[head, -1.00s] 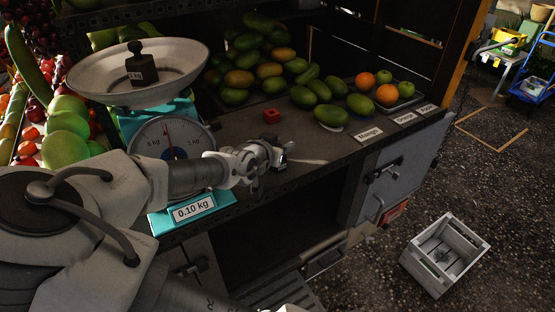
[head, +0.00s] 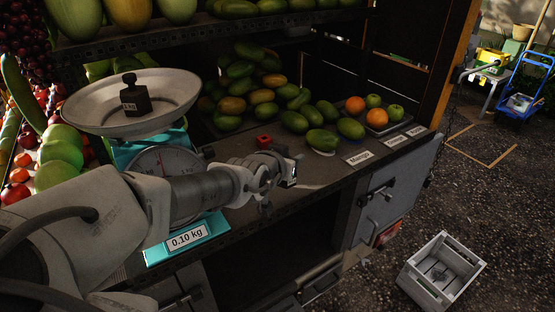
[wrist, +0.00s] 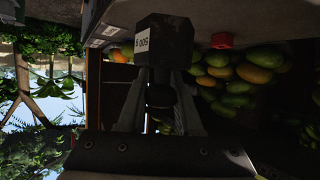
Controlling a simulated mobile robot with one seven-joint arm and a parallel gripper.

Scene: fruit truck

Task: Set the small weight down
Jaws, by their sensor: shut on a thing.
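The small dark weight (wrist: 163,40), with a white label that seems to read 500 g, is held by its knob between the two fingers of my gripper (wrist: 160,98). In the head view my gripper (head: 287,170) is over the front part of the dark counter (head: 240,185), with the weight (head: 291,177) partly hidden at its tip. I cannot tell whether the weight touches the counter. A larger dark weight (head: 136,96) stands in the white pan (head: 85,115) of the turquoise scale (head: 186,240).
A small red block (head: 264,141) lies on the counter behind my gripper. Mangoes (head: 322,139) and a Mango sign (head: 359,158) are to the right. Oranges and apples lie farther right. A white crate (head: 470,262) stands on the ground.

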